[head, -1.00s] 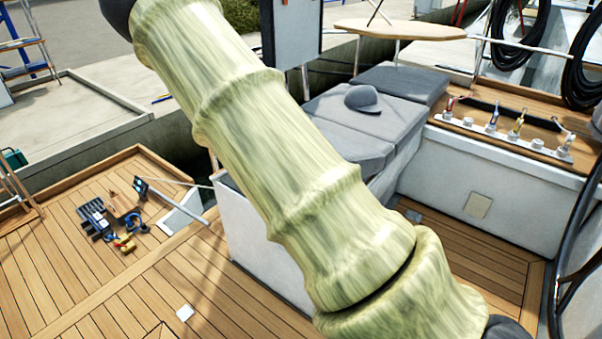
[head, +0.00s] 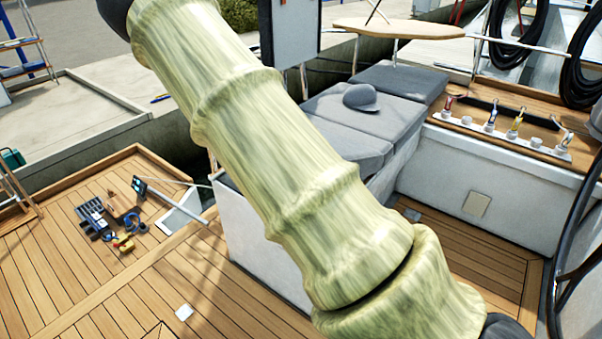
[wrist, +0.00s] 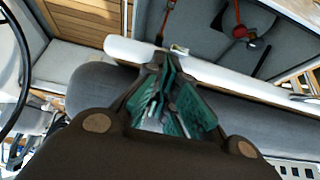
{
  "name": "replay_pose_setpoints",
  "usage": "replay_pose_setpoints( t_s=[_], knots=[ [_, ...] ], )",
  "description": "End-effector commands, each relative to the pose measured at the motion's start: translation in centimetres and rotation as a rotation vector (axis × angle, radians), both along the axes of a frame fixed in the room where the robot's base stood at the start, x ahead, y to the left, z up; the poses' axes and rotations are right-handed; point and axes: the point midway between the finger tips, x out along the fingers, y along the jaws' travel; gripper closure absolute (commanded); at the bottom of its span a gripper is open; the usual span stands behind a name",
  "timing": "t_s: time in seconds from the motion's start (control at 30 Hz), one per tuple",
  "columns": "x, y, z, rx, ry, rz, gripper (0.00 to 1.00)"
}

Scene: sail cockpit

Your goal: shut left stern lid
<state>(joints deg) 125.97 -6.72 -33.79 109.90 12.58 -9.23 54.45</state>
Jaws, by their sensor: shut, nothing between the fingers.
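In the wrist view my gripper (wrist: 172,105) is shut and empty, its green-padded fingers together. Its tips are at a long white edge (wrist: 225,77) that runs across the picture; I cannot tell whether they touch it. Beyond this edge is an open grey compartment (wrist: 205,25) with a red fitting (wrist: 239,31) inside. A grey padded surface (wrist: 100,87) lies on the near side of the edge, partly hidden by my gripper. I cannot tell for certain which of these parts belong to the left stern lid. In the head view my arm covers the middle and my gripper is out of sight.
In the head view, grey cushions (head: 345,148) with a cap (head: 361,97) lie beyond my arm. A console with several levers (head: 500,135) is at right. Tools (head: 110,222) lie on the wooden deck at left. A dark wheel rim (head: 560,235) stands at the right edge.

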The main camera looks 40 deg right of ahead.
Motion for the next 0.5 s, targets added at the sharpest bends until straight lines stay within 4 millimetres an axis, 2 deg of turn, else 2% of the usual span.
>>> replay_pose_setpoints(
  t_s=[0.17, 0.43, 0.5],
  knots=[
    [0.0, -0.4, 1.0, 0.000, 0.000, -0.001, 1.00],
    [0.3, -1.7, 4.2, -0.001, -0.001, -0.001, 1.00],
    [0.1, -0.4, 3.5, -0.001, 0.001, 0.003, 1.00]
  ],
)
